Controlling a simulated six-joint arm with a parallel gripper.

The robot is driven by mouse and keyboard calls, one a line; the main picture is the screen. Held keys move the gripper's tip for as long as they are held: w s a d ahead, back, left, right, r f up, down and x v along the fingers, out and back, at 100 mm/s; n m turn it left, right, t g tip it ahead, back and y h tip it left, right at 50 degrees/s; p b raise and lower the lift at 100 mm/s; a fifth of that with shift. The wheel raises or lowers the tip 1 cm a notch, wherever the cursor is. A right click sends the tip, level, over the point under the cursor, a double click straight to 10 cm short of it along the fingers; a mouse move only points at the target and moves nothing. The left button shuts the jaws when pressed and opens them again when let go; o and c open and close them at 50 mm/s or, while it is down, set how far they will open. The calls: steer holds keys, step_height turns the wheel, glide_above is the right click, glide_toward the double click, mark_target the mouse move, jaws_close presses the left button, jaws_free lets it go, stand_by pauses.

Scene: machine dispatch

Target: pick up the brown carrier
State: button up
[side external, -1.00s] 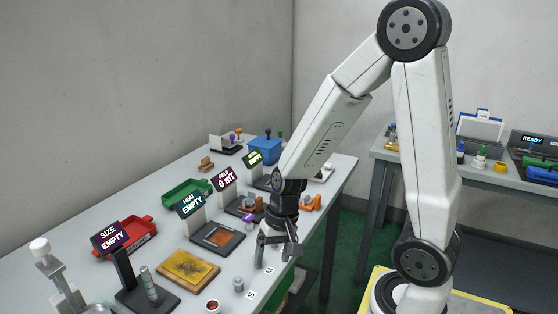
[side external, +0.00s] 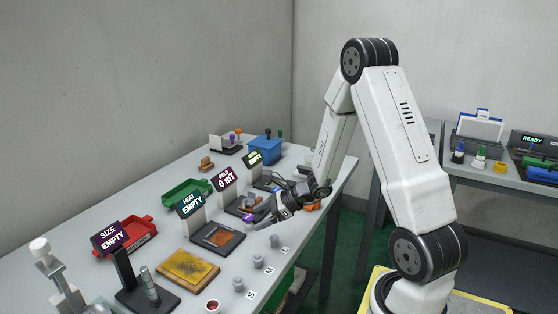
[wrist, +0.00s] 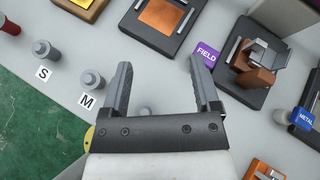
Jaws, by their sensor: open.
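A brown block (wrist: 259,77), which looks like the brown carrier, sits on the dark base of the field station (wrist: 240,92) in the wrist view, with grey metal pieces on and beside it. In the side view that station is partly behind my gripper, and the block is too small to make out clearly. My gripper (wrist: 160,65) is open and empty. Its fingers point toward the table, to the left of the block in the wrist view and apart from it. In the side view my gripper (side external: 262,221) is low over the table, tilted toward the stations.
Several grey cylinders (side external: 258,262) stand along the table's front edge by letter labels. The heat station (side external: 217,236), a yellow pad (side external: 188,270), red tray (side external: 133,241), green tray (side external: 187,190) and blue bin (side external: 266,152) occupy the table. An orange part (wrist: 265,170) lies lower right.

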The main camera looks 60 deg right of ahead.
mark_target(261, 200)
steer(key=d+m+t+h, duration=0.1)
steer(key=d+m, duration=0.1)
steer(key=d, duration=0.1)
steer(key=d+m+t+h, duration=0.1)
steer(key=d+m+h, duration=0.1)
steer(key=d+m, duration=0.1)
steer(key=d+m+t+h, duration=0.1)
steer(key=d+m+h, duration=0.1)
steer(key=d, duration=0.3)
steer(key=shift+w+d+f+t, duration=0.1)
steer(key=shift+w+f+t, duration=0.2)
steer(key=shift+f, duration=0.1)
steer(key=shift+x, duration=1.3)
steer(key=shift+f+x, duration=0.1)
steer(key=shift+x, duration=1.2)
steer(key=shift+f+x, duration=0.15)
steer(key=shift+x, duration=1.15)
steer(key=shift+s, duration=0.1)
jaws_close()
